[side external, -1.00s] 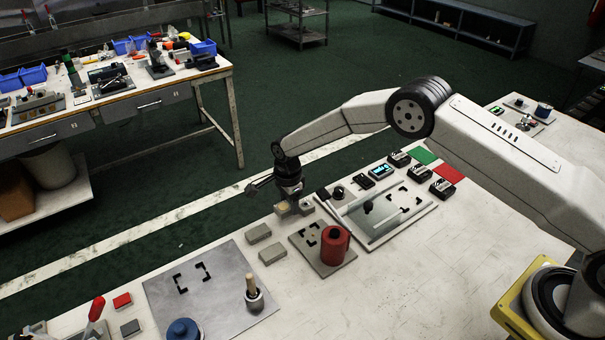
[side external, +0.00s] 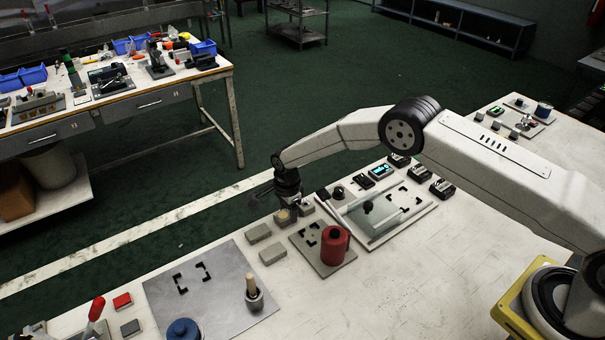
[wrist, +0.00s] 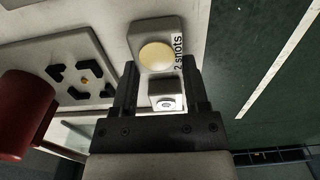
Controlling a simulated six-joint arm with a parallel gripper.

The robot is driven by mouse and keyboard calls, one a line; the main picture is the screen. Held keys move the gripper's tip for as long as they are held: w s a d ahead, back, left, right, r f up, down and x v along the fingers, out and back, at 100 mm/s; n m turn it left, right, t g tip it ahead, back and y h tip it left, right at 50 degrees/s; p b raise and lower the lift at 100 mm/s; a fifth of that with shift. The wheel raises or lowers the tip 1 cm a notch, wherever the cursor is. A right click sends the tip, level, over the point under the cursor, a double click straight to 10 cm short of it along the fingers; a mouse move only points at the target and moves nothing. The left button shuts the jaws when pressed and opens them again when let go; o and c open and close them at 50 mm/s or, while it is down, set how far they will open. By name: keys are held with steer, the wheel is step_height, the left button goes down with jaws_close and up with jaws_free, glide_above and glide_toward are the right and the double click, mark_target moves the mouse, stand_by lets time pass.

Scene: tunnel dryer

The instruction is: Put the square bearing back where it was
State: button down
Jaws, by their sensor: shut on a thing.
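Two grey blocks (side external: 258,232) (side external: 272,253) lie left of my gripper. A framed tray (side external: 402,228) lies to the right. The table's front middle is clear.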

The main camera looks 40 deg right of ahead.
mark_target(288, 213)
steer(key=shift+f, duration=0.15)
steer(key=shift+c, duration=0.5)
jaws_free()
step_height(288, 213, up, 12)
stand_by(0.3)
stand_by(0.5)
steer(key=shift+r, duration=0.25)
